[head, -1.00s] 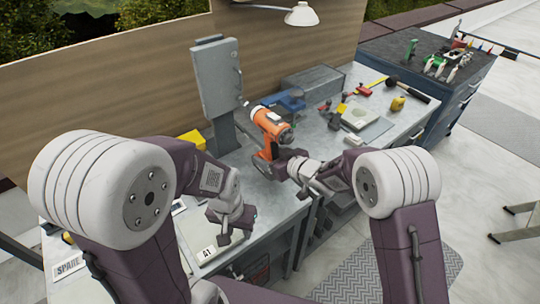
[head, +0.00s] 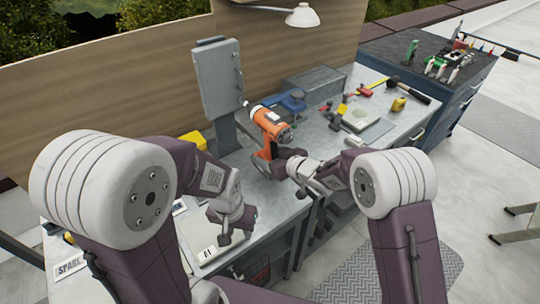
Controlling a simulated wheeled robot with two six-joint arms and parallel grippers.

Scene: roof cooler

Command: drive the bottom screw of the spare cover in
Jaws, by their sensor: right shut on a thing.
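My right gripper (head: 281,162) is shut on the handle of an orange drill (head: 268,128).
A yellow item (head: 193,139) sits left of the post. A blue vise (head: 291,101) and a grey box (head: 311,83) stand behind the drill. A hammer (head: 408,90), tape measure (head: 399,104) and pale board (head: 365,130) lie at the right. A lamp (head: 301,15) hangs above.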

